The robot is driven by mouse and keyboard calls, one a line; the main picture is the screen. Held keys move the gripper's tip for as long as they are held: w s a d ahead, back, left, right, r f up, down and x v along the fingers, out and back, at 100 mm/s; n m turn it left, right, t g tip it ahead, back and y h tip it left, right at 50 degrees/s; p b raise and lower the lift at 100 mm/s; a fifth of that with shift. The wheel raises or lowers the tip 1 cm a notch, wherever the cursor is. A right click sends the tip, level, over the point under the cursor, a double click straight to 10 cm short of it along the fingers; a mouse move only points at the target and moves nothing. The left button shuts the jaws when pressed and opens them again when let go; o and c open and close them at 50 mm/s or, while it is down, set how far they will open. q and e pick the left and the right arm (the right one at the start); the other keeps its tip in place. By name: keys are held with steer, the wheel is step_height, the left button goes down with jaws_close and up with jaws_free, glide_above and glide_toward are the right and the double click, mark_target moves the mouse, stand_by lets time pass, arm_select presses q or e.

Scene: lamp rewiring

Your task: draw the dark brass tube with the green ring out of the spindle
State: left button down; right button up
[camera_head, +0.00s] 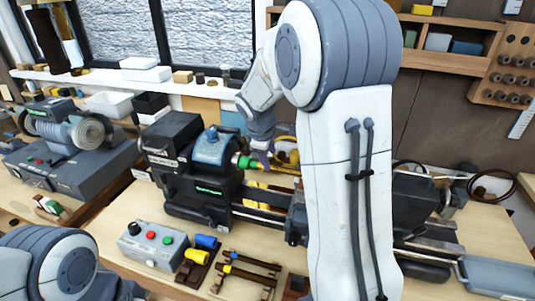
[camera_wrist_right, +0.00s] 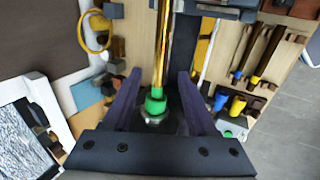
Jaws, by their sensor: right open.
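The brass tube (camera_wrist_right: 162,45) runs straight out from the spindle (camera_wrist_right: 155,121) of the lathe-like machine (camera_head: 195,170), with its green ring (camera_wrist_right: 155,103) close to the spindle face. The green ring also shows in the head view (camera_head: 245,162). My right gripper (camera_wrist_right: 160,75) is open, one finger on each side of the tube. Gaps show between the fingers and the tube, and the ring lies between the fingers. In the head view my right gripper (camera_head: 262,152) is by the spindle, and my arm hides much of the machine.
A control box (camera_head: 152,247) with coloured buttons stands in front of the machine. Beside it are yellow (camera_head: 197,257) and blue (camera_head: 206,242) pieces and a small rack (camera_head: 250,272) of rods. A second machine (camera_head: 65,150) stands left. Bare tabletop lies at the front.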

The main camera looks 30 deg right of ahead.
mark_target(283, 169)
steer(key=shift+b+x, duration=1.4)
steer(key=shift+x, duration=1.7)
jaws_close()
steer(key=shift+s+d, duration=0.25)
steer(key=shift+s, duration=0.05)
steer(key=shift+s+d+p, duration=0.3)
steer(key=shift+s+d, duration=0.65)
steer(key=shift+s, duration=0.1)
